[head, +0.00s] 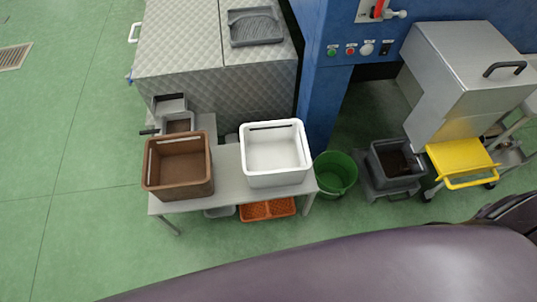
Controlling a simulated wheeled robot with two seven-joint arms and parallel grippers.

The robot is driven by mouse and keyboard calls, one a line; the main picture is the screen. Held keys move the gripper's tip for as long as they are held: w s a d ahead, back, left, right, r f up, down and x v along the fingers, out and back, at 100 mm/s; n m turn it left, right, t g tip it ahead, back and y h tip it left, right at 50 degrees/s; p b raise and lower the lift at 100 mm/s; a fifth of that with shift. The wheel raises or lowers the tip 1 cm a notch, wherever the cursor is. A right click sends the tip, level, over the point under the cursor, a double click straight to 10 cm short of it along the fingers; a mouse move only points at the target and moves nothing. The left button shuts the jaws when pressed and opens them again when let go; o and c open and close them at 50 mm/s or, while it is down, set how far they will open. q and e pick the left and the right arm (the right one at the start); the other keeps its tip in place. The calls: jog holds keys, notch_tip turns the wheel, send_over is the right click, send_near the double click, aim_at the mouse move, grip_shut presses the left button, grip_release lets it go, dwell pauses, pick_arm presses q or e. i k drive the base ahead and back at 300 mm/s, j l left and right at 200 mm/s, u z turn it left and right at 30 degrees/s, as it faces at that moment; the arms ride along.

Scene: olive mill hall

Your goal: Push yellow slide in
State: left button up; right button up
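The yellow slide (456,156) is at the right of the head view. It is a flat yellow plate with a raised bar handle (472,182) along its near edge. It sticks out toward me from under the front of a grey metal housing (466,75). How far its back end reaches under the housing is hidden. Neither of my grippers shows in this view. A large dark purple-grey form, likely part of my own arm, covers the bottom and lower right of the picture.
Left of the slide, a dark grey crate (373,160) stands low, beside a green bucket (345,190). A bench (228,160) holds a brown crate (150,180) and a white crate (274,181). A blue machine (323,110) stands behind. Green floor (70,150) is clear at left.

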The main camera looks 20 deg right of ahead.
aim_at(453, 159)
jog(key=z, duration=2.35)
